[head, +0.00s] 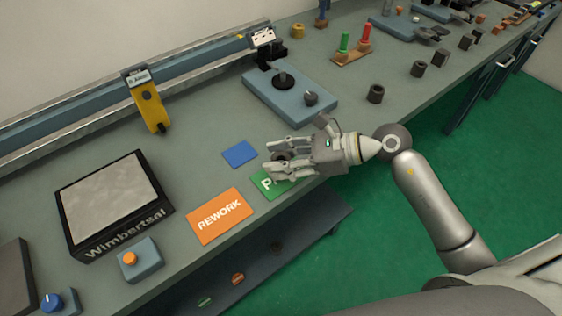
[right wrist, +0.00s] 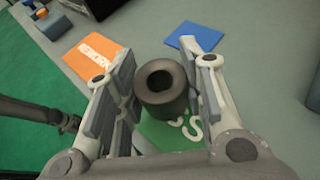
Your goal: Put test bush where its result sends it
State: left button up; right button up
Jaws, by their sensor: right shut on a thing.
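My right gripper (head: 277,160) is shut on a dark hollow bush (right wrist: 163,88), which stands roughly upright between the fingers in the right wrist view. In the head view the fingers partly hide the bush (head: 282,157). The gripper is over the green card (head: 268,186), whose lettering is partly covered; the card also shows under the bush in the right wrist view (right wrist: 165,136). I cannot tell whether the bush touches the card. An orange REWORK card (head: 219,216) lies to the left of the green card. My left gripper is not in view.
A blue card (head: 240,153) lies behind the gripper. A blue-grey fixture (head: 290,98) with a dark chuck stands farther back. Several dark bushes, one nearest (head: 376,94), line the bench's right side. A black-framed plate (head: 115,200) and a button box (head: 139,261) stand left.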

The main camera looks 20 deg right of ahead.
jog(key=shift+f, duration=0.75)
jog(key=shift+f, duration=0.1)
jog(key=shift+f, duration=0.15)
jog(key=o, duration=1.3)
jog(key=shift+c, duration=0.2)
